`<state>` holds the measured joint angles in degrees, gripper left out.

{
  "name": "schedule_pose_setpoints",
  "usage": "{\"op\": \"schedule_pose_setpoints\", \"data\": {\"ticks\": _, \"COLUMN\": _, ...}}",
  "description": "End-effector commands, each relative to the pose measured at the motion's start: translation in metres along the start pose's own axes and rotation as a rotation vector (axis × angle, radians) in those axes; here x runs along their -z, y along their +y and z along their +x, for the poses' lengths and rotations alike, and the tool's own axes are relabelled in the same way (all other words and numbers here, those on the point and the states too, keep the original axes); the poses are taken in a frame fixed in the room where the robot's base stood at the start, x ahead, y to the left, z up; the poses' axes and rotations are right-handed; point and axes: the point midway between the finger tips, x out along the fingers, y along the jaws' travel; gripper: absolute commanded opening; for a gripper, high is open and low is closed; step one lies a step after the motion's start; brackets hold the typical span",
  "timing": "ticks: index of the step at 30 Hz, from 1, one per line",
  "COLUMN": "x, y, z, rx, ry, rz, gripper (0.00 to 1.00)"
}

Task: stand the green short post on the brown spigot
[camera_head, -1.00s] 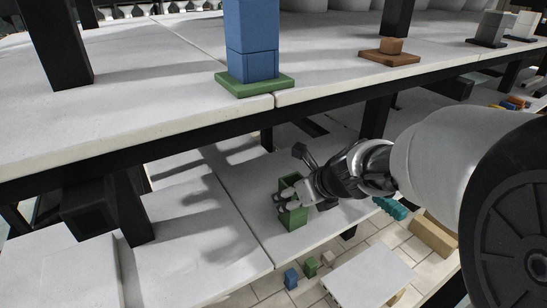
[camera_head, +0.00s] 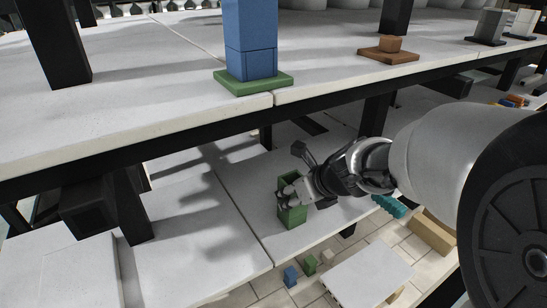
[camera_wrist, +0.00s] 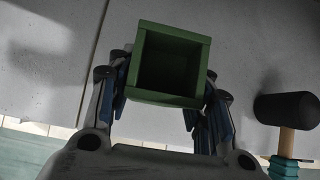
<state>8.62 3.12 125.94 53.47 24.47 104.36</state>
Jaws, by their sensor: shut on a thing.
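The green short post (camera_head: 292,216) is a hollow square tube standing upright on the lower shelf. In the wrist view its open top (camera_wrist: 168,64) faces the camera, between the fingers. My gripper (camera_head: 289,194) is shut on the post near its upper part. It also shows in the wrist view (camera_wrist: 165,98), with a finger on each side of the post. The brown spigot (camera_head: 391,45) is a short block on a flat brown base (camera_head: 389,57) on the upper shelf at the right, with nothing on it.
A blue post (camera_head: 250,45) stands on a green base (camera_head: 254,83) on the upper shelf. Grey (camera_head: 491,25) and white (camera_head: 525,22) pieces on dark bases stand far right. The shelf edge (camera_head: 180,125) lies above the lower shelf. A mallet (camera_wrist: 287,110) lies right of my gripper.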

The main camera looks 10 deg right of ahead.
Motion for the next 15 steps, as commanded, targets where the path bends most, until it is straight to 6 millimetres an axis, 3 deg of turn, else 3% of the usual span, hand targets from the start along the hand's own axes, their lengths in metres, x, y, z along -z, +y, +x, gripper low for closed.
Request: {"op": "schedule_pose_setpoints", "data": {"ticks": 15, "x": -0.0047, "y": -0.0005, "z": -0.0042, "rx": 0.002, "ry": -0.004, "rz": -0.001, "gripper": 0.12}}
